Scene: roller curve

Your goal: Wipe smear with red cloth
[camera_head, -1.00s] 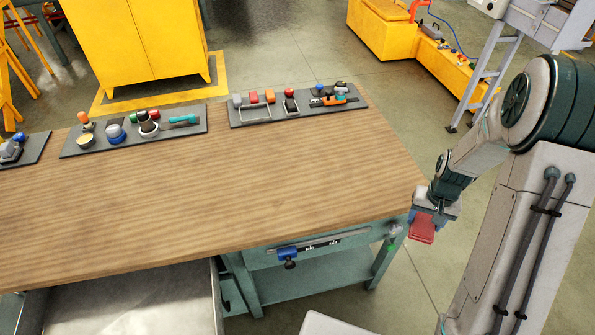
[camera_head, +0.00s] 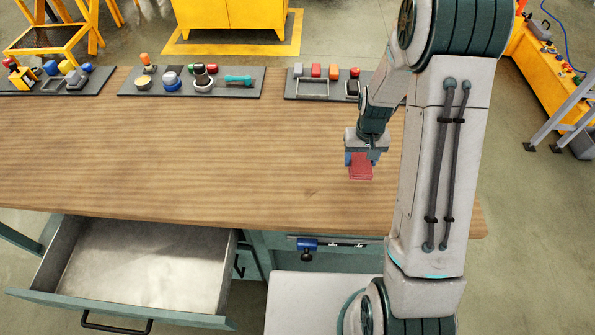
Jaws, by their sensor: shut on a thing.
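My gripper (camera_head: 362,157) is shut on the red cloth (camera_head: 361,172), which looks like a small folded pad below the fingers. In the head view the cloth is over the right part of the wooden tabletop (camera_head: 180,150); I cannot tell whether it touches the wood. I cannot make out a clear smear on the tabletop. The part of the bench behind my arm is hidden.
Dark trays with small parts line the bench's back edge: a left one (camera_head: 92,85), a middle one (camera_head: 240,92) and a right one partly behind my arm. An empty drawer (camera_head: 140,265) stands open in front. The middle of the tabletop is clear.

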